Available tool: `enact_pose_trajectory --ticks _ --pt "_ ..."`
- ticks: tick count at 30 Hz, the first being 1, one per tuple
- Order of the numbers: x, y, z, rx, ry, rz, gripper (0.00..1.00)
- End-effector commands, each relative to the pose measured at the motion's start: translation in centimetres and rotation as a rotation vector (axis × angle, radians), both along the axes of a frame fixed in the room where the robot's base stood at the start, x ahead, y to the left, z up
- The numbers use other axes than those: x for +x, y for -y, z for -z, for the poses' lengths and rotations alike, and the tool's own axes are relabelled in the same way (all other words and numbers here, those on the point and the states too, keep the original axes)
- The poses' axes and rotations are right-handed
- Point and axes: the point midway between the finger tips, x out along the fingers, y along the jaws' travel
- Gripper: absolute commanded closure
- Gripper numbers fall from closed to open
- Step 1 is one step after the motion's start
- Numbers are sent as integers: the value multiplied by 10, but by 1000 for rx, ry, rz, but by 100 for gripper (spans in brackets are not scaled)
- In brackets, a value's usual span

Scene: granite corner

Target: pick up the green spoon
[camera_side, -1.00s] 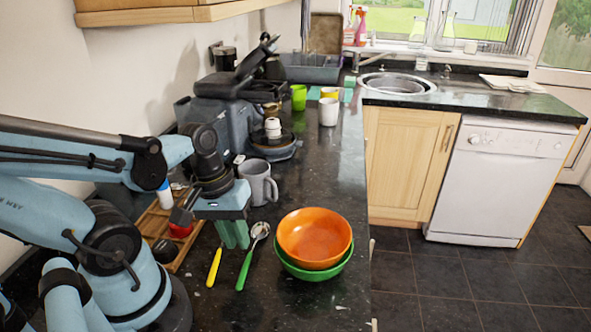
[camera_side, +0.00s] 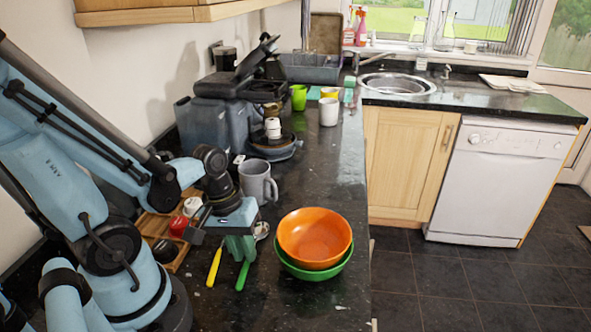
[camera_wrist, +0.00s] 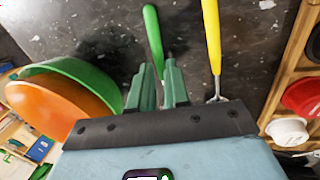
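The green spoon lies on the dark countertop. Its green handle (camera_side: 242,276) shows in the side view below my gripper, and its metal bowl (camera_side: 261,230) shows just right of it. In the wrist view the spoon's handle (camera_wrist: 152,36) runs toward the gap between my fingertips; the rest is hidden behind the fingers and gripper body. My gripper (camera_side: 240,247) points down over the middle of the spoon, and its green fingers (camera_wrist: 158,68) are apart with a narrow gap. I see nothing held. I cannot tell the exact height above the spoon.
A yellow-handled fork (camera_wrist: 212,45) lies close beside the spoon. An orange bowl (camera_side: 315,235) sits in a green bowl (camera_side: 318,275) to the right. A grey mug (camera_side: 257,182) stands behind my gripper. A wooden tray (camera_side: 152,222) is left. The counter's front is clear.

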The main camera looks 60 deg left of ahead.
Motion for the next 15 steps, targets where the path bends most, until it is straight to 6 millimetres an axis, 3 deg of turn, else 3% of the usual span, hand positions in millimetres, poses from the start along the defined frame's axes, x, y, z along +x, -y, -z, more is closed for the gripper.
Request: enact_pose_trajectory --ticks 15 --pt "2 3 16 1 1 0 84"
